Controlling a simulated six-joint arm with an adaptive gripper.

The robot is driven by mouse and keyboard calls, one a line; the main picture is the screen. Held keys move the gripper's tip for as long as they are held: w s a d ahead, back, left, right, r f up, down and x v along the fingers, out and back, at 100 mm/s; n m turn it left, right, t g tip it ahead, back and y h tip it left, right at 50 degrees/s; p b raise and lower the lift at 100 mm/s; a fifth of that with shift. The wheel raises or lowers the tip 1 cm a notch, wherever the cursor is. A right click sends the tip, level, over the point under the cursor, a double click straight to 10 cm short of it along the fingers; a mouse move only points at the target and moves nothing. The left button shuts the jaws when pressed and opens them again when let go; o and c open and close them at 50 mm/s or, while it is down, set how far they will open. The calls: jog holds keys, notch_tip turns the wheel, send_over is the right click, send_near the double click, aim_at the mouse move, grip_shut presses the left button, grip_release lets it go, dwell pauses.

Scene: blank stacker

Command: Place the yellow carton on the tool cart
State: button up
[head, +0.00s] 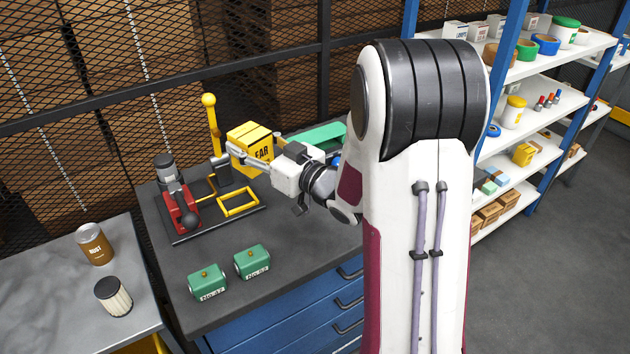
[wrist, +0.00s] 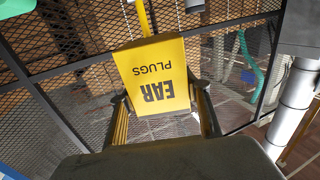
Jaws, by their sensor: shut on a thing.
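The yellow carton (head: 250,142), printed EAR, is in my gripper (head: 243,160), above the back of a dark-topped blue drawer unit (head: 215,322). In the wrist view the carton (wrist: 158,75) reads EAR PLUGS upside down and sits between the two fingers, which touch its sides. Its far side is hidden. A grey metal-topped stand (head: 45,300) is at the lower left, with a bit of yellow below its top. I cannot tell for sure which of the two is the tool cart.
A red and black device with a yellow-knobbed lever (head: 210,120) and a yellow frame (head: 238,203) stand on the dark top. Two green blocks (head: 252,262) are at its front. A brown can (head: 94,243) and a ribbed cylinder (head: 113,296) stand on the grey top. Loaded shelves (head: 545,85) are at right.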

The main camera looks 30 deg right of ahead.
jog(key=s+d+f+n+y, duration=0.15)
jog(key=s+d, duration=0.25)
jog(key=s, duration=0.6)
jog(key=shift+g, duration=0.3)
jog(key=shift+s+a+f, duration=0.1)
jog(key=shift+s+f, duration=0.05)
jog(key=shift+f, duration=2.75)
jog(key=shift+f, duration=0.15)
jog(key=shift+f, duration=2.75)
jog(key=shift+f, duration=0.15)
jog(key=shift+f, duration=1.95)
jog(key=shift+f, duration=0.15)
jog(key=o, duration=1.1)
